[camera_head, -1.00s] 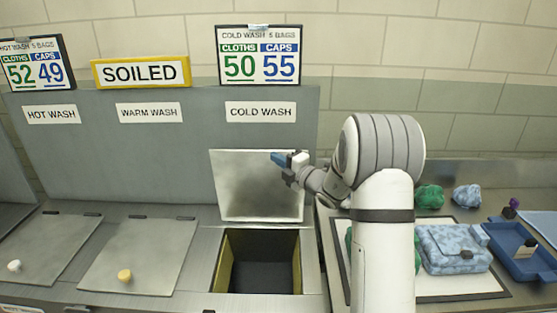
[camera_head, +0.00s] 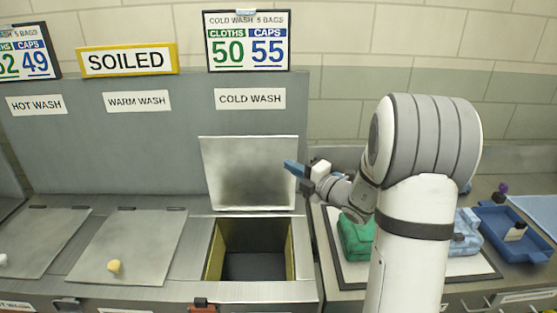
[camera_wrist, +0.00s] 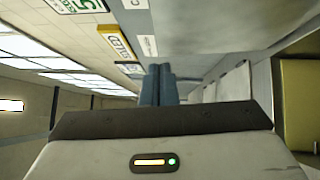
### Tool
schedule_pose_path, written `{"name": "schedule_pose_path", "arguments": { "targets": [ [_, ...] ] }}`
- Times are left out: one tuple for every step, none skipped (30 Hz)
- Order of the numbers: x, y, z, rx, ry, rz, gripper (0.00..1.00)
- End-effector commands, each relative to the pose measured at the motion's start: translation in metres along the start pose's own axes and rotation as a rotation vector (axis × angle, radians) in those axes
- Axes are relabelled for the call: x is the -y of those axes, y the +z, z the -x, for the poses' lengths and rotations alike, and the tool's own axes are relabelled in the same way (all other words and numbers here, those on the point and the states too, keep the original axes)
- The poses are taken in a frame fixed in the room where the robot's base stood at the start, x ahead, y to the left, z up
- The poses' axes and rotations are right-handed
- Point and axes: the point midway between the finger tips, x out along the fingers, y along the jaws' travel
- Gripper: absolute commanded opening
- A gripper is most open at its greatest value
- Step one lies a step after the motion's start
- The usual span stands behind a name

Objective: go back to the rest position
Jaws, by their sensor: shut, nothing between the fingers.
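My gripper (camera_head: 291,166) is shut and empty, with blue fingers pointing left. In the head view it is in front of the right edge of the raised cold wash lid (camera_head: 250,172). In the wrist view the blue fingers (camera_wrist: 158,84) lie side by side. The cold wash bin (camera_head: 250,250) below is open, and its visible inside is dark with yellow side walls. My arm rises over the right-hand counter and hides part of it.
The hot wash lid (camera_head: 38,240) and warm wash lid (camera_head: 128,245) are closed. On the right counter are a green folded bag (camera_head: 356,238), a partly hidden light blue bag (camera_head: 468,232) and a blue tray (camera_head: 515,238) holding small items. The wall signs stand behind.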

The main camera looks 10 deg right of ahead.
Motion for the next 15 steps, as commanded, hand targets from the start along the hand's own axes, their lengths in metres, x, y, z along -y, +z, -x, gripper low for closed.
{"name": "schedule_pose_path", "arguments": {
  "targets": [
    [-0.002,-0.005,0.002,-0.017,-0.006,0.022,0.00],
    [-0.003,-0.011,0.002,-0.035,-0.012,0.049,0.00],
    [-0.006,-0.022,0.001,-0.071,-0.023,0.099,0.00],
    [-0.009,-0.033,0.001,-0.108,-0.034,0.150,0.00],
    [-0.012,-0.045,0.001,-0.152,-0.046,0.214,0.00],
    [-0.015,-0.065,0.002,-0.220,-0.063,0.314,0.00],
    [-0.017,-0.081,0.005,-0.280,-0.074,0.399,0.00],
    [-0.018,-0.098,0.008,-0.344,-0.082,0.495,0.00],
    [-0.019,-0.120,0.014,-0.433,-0.090,0.627,0.00],
    [-0.020,-0.136,0.020,-0.503,-0.091,0.729,0.00],
    [-0.020,-0.151,0.026,-0.572,-0.089,0.832,0.00],
    [-0.018,-0.169,0.036,-0.665,-0.080,0.968,0.00],
    [-0.017,-0.182,0.045,-0.735,-0.070,1.070,0.00],
    [-0.016,-0.193,0.054,-0.805,-0.055,1.173,0.00],
    [-0.013,-0.207,0.066,-0.900,-0.030,1.310,0.00]
  ]
}}
